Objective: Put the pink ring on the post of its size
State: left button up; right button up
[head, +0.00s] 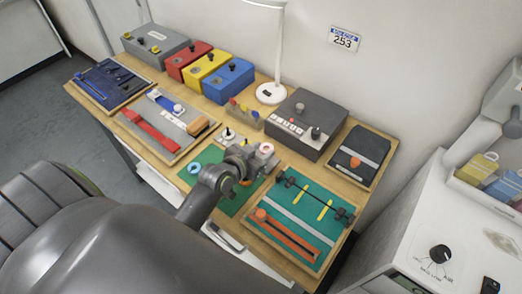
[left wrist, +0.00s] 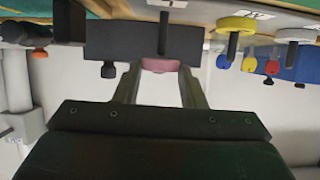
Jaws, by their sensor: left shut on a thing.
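My left gripper (head: 262,152) is shut on the pink ring (head: 266,147), above the far right part of the green mat. In the left wrist view, the pink ring (left wrist: 160,65) sits between the two fingertips (left wrist: 160,72). A bare dark post (left wrist: 163,34) shows in line with the ring, which looks apart from it. To its side, a yellow ring (left wrist: 237,24) and a white ring (left wrist: 296,35) are each around a post. In the head view, the white ring (head: 228,135) shows left of my gripper. My right gripper is not in view.
A pale blue ring (head: 194,168) lies on the green mat (head: 210,155). A dark control box (head: 307,124) and a lamp (head: 271,94) stand behind. A green board (head: 318,222) with straps lies to the right, a grey board (head: 148,117) to the left.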

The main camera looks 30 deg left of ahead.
pick_arm(q)
jog(key=shift+f+b, duration=0.4)
jog(key=shift+f, duration=0.3)
dwell(0.4)
jog(key=o, duration=1.4)
jog(key=shift+r, duration=0.15)
notch_tip(320, 180, up, 7)
jog(key=p, duration=0.7)
jog(key=shift+s+f, duration=0.1)
jog(key=shift+f, duration=0.1)
